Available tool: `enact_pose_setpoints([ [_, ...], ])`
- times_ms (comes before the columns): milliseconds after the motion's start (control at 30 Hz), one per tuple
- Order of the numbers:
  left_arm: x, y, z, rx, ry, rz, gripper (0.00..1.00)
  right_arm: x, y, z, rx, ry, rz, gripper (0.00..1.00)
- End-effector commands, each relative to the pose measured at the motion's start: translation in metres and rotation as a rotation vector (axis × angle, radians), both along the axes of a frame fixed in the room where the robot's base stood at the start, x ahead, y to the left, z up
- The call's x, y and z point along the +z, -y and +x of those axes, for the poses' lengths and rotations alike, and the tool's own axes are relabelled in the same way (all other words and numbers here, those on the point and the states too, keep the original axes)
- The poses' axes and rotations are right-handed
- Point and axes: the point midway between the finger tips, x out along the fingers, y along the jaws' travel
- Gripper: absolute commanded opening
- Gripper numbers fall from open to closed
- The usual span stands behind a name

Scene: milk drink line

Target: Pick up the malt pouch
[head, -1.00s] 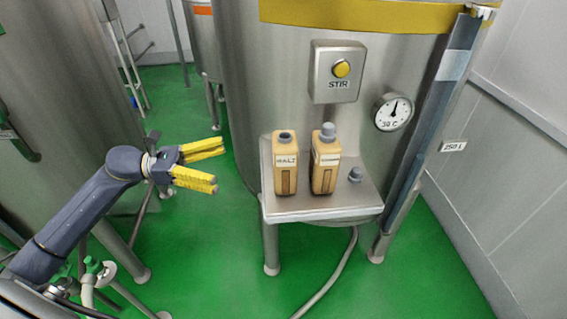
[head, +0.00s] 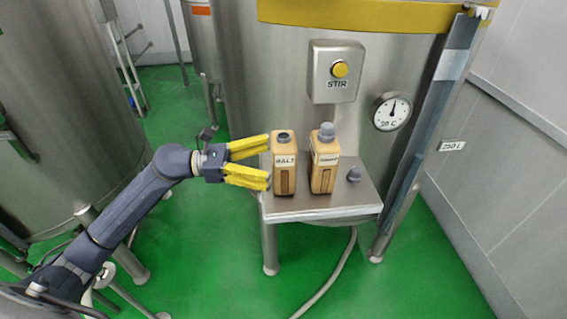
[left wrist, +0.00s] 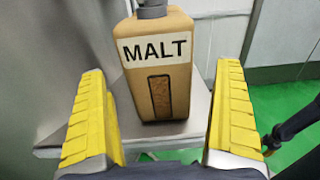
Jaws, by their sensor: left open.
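The malt pouch (head: 284,168) is a tan, bottle-like container with a MALT label and an uncapped dark neck. It stands upright on the left of a small metal shelf. My left gripper (head: 269,161) is open, its yellow fingers just left of the pouch and pointing at it. In the left wrist view the malt pouch (left wrist: 157,70) stands ahead, between the two open fingers (left wrist: 165,100) as seen from there; I see gaps on both sides.
A second tan container (head: 323,165) with a grey cap stands close to the right of the malt pouch. A small grey cap (head: 354,175) sits on the metal shelf (head: 310,206). Behind are a steel tank, the STIR button box (head: 338,72) and a dial (head: 392,111).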

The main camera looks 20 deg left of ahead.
Motion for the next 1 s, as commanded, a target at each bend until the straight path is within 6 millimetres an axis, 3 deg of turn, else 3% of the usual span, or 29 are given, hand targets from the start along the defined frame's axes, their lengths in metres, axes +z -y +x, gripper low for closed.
enact_pose_setpoints([
  [300,0.001,0.034,0.015,-0.001,0.001,-0.001,1.00,0.000,-0.001,0.000,-0.001,0.001,0.000,0.43],
  [667,0.001,0.039,0.017,0.000,-0.001,0.001,1.00,0.000,-0.001,0.001,-0.001,0.001,0.001,0.43],
  [1000,0.001,0.039,0.017,0.000,-0.001,0.001,0.63,0.000,-0.001,0.001,-0.001,0.001,0.000,0.43],
])
